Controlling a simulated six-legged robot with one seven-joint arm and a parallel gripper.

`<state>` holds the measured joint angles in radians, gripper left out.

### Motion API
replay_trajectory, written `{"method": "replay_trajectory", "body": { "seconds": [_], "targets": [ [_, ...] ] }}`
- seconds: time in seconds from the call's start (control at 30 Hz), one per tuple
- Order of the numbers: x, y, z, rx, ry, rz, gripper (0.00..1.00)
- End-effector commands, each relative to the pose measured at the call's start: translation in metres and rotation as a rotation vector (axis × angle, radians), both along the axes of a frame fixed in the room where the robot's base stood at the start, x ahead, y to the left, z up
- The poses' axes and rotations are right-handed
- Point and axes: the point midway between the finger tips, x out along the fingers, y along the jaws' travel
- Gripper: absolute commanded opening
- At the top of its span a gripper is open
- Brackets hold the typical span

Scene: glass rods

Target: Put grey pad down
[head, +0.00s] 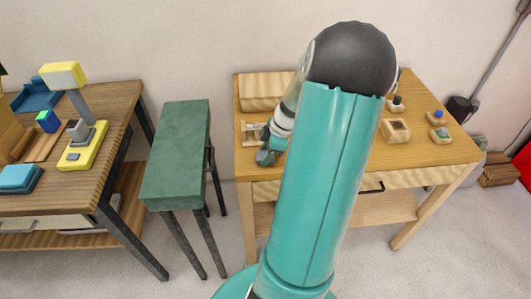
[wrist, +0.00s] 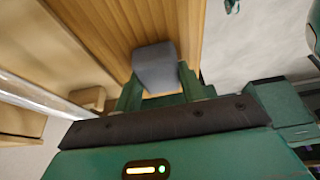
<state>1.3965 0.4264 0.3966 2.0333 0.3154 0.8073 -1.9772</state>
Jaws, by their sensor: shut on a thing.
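My gripper (wrist: 158,88) is shut on the grey pad (wrist: 155,68), a block-like piece held between the green fingers in the wrist view. Wood-grained surface shows behind the pad, and I cannot tell whether the pad touches it. In the head view my gripper (head: 268,151) is at the left part of the right wooden table (head: 430,155). The pad cannot be made out there.
A green bench (head: 178,155) stands left of that table. The left table (head: 118,98) carries a yellow lamp-like stand (head: 83,148) and several small blocks. A wooden box (head: 264,90) and several small wooden pieces with knobs (head: 395,130) are on the right table.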

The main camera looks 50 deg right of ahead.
Motion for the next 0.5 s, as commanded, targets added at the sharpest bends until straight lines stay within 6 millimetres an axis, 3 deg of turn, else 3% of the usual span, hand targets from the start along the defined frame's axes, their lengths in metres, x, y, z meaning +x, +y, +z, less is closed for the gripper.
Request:
{"method": "replay_trajectory", "body": {
  "seconds": [0.03,0.07,0.17,0.5],
  "targets": [
    [0.0,0.0004,-0.0019,0.001,0.0,0.0,0.22],
    [0.0,0.0003,-0.0018,0.001,0.0,0.0,0.44],
    [0.0,0.0003,-0.0014,0.001,0.0,0.0,0.62],
    [0.0001,-0.0001,0.0017,-0.001,-0.001,0.0,0.62]
  ]
}}
